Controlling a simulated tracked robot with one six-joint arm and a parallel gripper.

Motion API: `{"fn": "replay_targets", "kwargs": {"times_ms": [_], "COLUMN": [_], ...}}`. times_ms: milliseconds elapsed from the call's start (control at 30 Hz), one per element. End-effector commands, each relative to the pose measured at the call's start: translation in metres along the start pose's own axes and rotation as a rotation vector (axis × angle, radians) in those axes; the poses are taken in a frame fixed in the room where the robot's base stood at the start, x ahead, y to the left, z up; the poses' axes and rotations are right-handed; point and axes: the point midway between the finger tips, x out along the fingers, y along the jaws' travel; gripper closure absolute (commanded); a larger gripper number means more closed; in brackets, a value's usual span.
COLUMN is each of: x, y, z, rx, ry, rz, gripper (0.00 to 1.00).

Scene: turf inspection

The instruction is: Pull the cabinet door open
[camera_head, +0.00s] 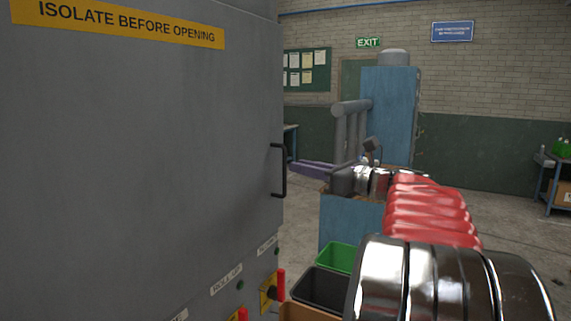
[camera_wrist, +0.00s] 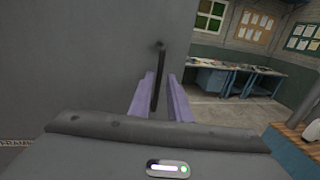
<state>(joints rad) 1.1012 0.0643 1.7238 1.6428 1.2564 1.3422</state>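The grey cabinet door (camera_head: 140,150) fills the left of the head view and carries a yellow "ISOLATE BEFORE OPENING" label. Its black upright bar handle (camera_head: 284,172) is near the door's right edge. In the wrist view the handle (camera_wrist: 162,56) runs down between the two purple fingers. My gripper (camera_head: 293,167) is open, its fingertips close to the handle in the head view. In the wrist view my gripper (camera_wrist: 161,76) has a finger on each side of the bar, with a gap on the right. Whether the left finger touches it, I cannot tell.
Red-handled switches (camera_head: 280,284) stick out below the door. A green bin (camera_head: 338,256) and a black bin (camera_head: 320,288) stand right of the cabinet. A blue unit with grey pipes (camera_head: 390,110) stands behind my arm. Open floor (camera_head: 510,220) lies to the right.

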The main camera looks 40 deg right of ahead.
Motion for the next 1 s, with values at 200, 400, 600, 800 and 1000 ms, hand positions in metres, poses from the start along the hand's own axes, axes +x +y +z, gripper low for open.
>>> {"fn": "replay_targets", "kwargs": {"times_ms": [200,400,600,800,1000], "x": [0.034,0.058,0.066,0.066,0.066], "y": [0.001,0.001,0.000,-0.001,-0.001], "z": [0.000,0.000,0.000,0.000,0.000], "rx": [0.000,0.000,0.000,0.000,0.000], "ry": [0.000,0.000,0.000,0.000,0.000], "rz": [0.003,0.001,-0.001,-0.002,-0.002], "gripper": [0.83,0.83,0.83,0.83,0.96]}}
